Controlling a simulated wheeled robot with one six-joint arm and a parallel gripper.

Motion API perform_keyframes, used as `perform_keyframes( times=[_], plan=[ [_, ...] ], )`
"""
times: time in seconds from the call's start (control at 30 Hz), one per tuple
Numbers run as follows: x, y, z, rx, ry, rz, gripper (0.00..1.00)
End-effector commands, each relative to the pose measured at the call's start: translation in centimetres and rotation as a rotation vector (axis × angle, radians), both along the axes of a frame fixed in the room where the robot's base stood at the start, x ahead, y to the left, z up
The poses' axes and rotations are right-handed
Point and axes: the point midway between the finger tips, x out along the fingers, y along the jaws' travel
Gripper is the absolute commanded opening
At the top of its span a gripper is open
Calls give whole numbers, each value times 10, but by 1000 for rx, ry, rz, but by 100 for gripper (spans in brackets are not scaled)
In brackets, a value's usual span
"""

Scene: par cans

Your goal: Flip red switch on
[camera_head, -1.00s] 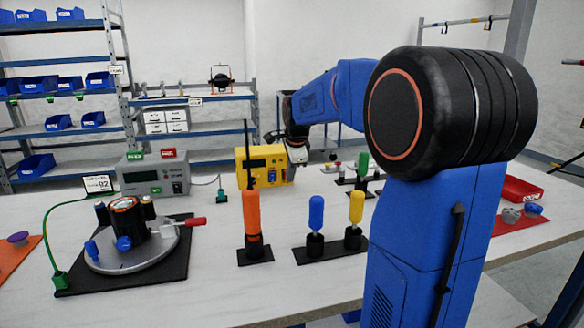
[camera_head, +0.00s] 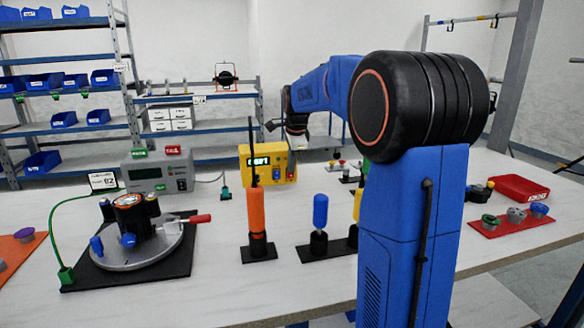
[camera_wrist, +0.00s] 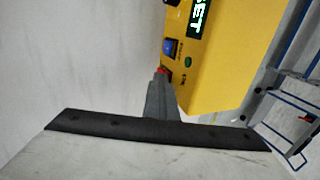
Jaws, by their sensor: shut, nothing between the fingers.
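The yellow box (camera_head: 247,152) stands at the back of the table, and its front also shows in the wrist view (camera_wrist: 215,75). Its display (camera_head: 259,161) is lit green, with letters ending in "ET" readable in the wrist view. A small red part (camera_wrist: 162,70), apparently the red switch, shows on the box front beside a blue button (camera_wrist: 170,47). My gripper (camera_wrist: 158,78) is shut and empty, its fingertips at the red part and partly covering it. I cannot tell contact or the switch's position.
A grey device (camera_head: 157,172) stands left of the yellow box. An orange bottle-like object (camera_head: 256,213) and a blue-topped tool (camera_head: 320,212) stand in front. A round turntable (camera_head: 125,260) is at left, and a red tray (camera_head: 520,187) at right.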

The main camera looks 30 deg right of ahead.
Motion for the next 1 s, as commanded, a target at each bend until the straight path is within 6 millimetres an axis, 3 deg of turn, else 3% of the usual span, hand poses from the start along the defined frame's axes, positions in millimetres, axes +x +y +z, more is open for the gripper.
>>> perform_keyframes(
  times=[1.0],
  plan=[
    [-1, 0, 15, -1, -3, 0, 0]
  ],
)
